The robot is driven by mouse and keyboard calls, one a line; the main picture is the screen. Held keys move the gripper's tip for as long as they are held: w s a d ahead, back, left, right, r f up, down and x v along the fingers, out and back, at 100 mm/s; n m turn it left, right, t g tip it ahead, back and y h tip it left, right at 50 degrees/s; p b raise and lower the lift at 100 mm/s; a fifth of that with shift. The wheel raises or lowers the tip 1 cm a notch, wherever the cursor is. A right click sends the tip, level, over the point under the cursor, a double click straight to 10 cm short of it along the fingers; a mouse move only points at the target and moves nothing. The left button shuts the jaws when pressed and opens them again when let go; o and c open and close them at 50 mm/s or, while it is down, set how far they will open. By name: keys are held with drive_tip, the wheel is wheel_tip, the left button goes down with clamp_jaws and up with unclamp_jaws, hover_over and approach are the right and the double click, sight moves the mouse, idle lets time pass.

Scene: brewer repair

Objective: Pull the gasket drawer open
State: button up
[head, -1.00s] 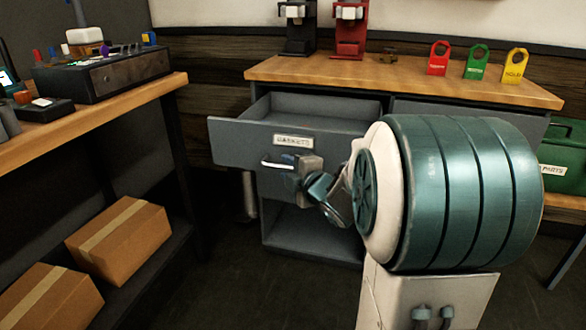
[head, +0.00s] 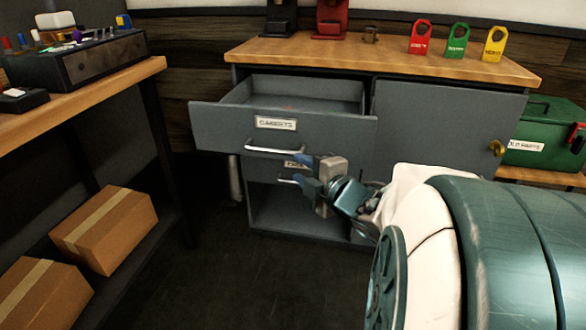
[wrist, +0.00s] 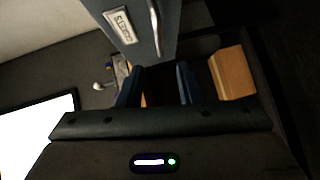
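The gasket drawer (head: 215,128) is the grey top left drawer of the bench cabinet, and it stands well out with its empty-looking inside showing. Its label (head: 276,123) faces me, with a silver bar handle (head: 270,150) below it. My gripper (head: 302,172) is below and right of that handle, apart from it. In the wrist view, my two fingers (wrist: 160,78) are spread with a gap and nothing between them. The drawer front (wrist: 115,7) and its handle (wrist: 155,24) show beyond the fingers there.
A lower drawer handle (head: 288,181) is close to my fingertips, its label partly hidden by my gripper. A cabinet door (head: 440,135) is at the right. A side bench (head: 120,84) with boxes (head: 105,230) beneath stands at the left. Open floor (head: 220,285) lies in front.

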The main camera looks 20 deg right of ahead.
drive_tip(key=shift+s+d, duration=0.15)
drive_tip(key=shift+s, duration=0.35)
drive_tip(key=shift+r, duration=0.15)
wheel_tip(320, 180, up, 14)
drive_tip(key=s+d+m+g+h+p, duration=0.1)
drive_tip(key=m+g+h+p, duration=0.45)
drive_tip(key=m+p, duration=0.9)
drive_tip(key=s+a+r+m+g+y+p, duration=0.2)
drive_tip(key=s+a+r+g+p, duration=0.6)
drive_tip(key=p, duration=1.2)
drive_tip(key=s+a+r+m, duration=0.2)
drive_tip(key=s+a, duration=0.2)
drive_tip(key=shift+s+r+y, duration=0.35)
drive_tip(key=shift+s, duration=0.05)
